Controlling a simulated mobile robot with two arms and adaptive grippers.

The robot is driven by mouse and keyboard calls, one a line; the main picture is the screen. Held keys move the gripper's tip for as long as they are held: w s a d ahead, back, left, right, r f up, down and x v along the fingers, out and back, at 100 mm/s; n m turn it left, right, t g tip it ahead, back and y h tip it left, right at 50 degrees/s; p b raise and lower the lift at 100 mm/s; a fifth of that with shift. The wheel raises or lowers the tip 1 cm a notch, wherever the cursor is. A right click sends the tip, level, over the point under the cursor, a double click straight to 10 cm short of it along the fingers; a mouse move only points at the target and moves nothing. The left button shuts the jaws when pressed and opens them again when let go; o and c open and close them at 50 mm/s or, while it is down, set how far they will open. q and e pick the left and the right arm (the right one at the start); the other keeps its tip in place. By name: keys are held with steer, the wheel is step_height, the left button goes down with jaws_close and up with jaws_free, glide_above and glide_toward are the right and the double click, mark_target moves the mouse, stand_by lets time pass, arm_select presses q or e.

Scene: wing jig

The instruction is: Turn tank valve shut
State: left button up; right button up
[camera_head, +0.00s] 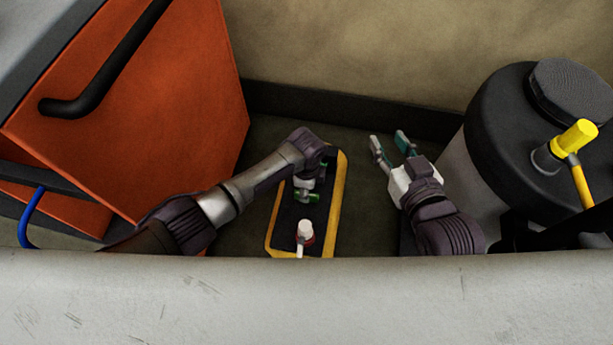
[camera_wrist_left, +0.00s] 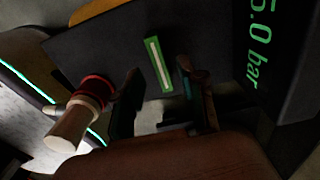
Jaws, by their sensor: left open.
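A valve with a red collar and a pale knob (camera_head: 305,232) stands on a dark, yellow-edged panel (camera_head: 338,195) at the middle of the head view. It also shows at the lower left of the left wrist view (camera_wrist_left: 75,118). My left gripper (camera_head: 306,192) points down over the panel, just beyond that valve, with its fingers partly hidden. In the left wrist view its fingers (camera_wrist_left: 159,70) are apart, with a green-framed light bar (camera_wrist_left: 158,65) seen between them. My right gripper (camera_head: 390,140) is open and empty, right of the panel.
A grey tank (camera_head: 455,165) with a black top and a yellow handle (camera_head: 575,136) stands at the right. A large orange box (camera_head: 150,100) stands at the left. A pale ledge (camera_head: 300,300) crosses the front. A display reading "5.0 bar" (camera_wrist_left: 262,45) shows in the left wrist view.

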arm_select(q)
step_height(320, 180, up, 8)
stand_by(0.7)
